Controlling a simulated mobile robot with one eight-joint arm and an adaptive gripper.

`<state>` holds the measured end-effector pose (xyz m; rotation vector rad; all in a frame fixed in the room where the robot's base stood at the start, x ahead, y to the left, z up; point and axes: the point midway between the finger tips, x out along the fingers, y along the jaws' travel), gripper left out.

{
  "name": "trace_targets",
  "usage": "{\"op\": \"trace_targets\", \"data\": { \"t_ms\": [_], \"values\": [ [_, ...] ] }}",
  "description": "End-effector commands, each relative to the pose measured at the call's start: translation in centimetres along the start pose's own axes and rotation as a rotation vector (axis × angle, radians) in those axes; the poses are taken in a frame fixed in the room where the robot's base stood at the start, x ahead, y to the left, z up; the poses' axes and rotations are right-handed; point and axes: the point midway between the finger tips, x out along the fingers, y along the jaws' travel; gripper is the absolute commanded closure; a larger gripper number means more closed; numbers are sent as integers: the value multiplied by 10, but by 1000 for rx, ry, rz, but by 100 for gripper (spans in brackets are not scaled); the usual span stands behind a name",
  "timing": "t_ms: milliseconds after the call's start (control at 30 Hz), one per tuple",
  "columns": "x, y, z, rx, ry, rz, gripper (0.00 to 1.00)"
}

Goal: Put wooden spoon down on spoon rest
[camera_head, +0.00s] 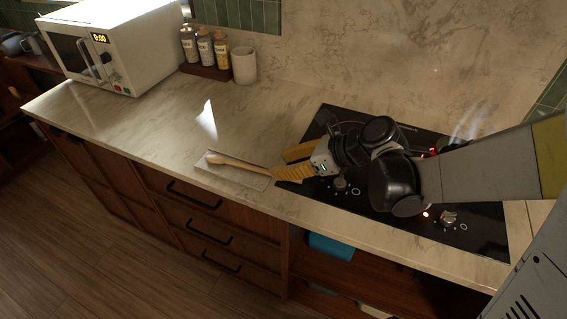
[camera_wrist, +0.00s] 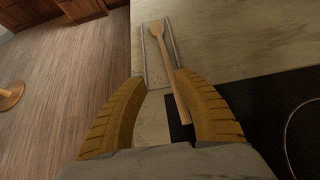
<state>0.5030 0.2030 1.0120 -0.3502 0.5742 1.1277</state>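The wooden spoon (camera_head: 236,163) lies with its head over the spoon rest (camera_head: 228,174), a flat, pale grey rectangular tray on the counter. In the wrist view the spoon (camera_wrist: 167,58) runs lengthwise along the rest (camera_wrist: 151,60), and its handle extends past the near end toward the black cooktop. My gripper (camera_head: 284,163) is at the handle end, by the cooktop's left edge. In the wrist view its yellow ribbed fingers (camera_wrist: 160,77) are spread apart. The handle passes between them, close to the right finger; I cannot tell whether they touch. The handle's end is hidden in the head view.
The black cooktop (camera_head: 325,121) with knobs and red lights lies under my arm. A white microwave (camera_head: 125,45), several bottles (camera_head: 205,50) and a light cup (camera_head: 244,65) stand at the back left. The counter between them and the rest is clear.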

Motion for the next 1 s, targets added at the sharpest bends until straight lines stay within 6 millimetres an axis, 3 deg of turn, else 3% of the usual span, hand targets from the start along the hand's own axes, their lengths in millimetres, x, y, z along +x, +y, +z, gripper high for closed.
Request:
{"op": "trace_targets", "data": {
  "t_ms": [167, 633, 800, 1000],
  "values": [
    [-11, -1, 0, 2, 0, -1, 64],
    [-105, -1, 0, 3, 0, -3, 64],
    [-119, 0, 0, 0, 0, -1, 64],
    [-120, 0, 0, 0, 0, 0, 64]
  ]
}}
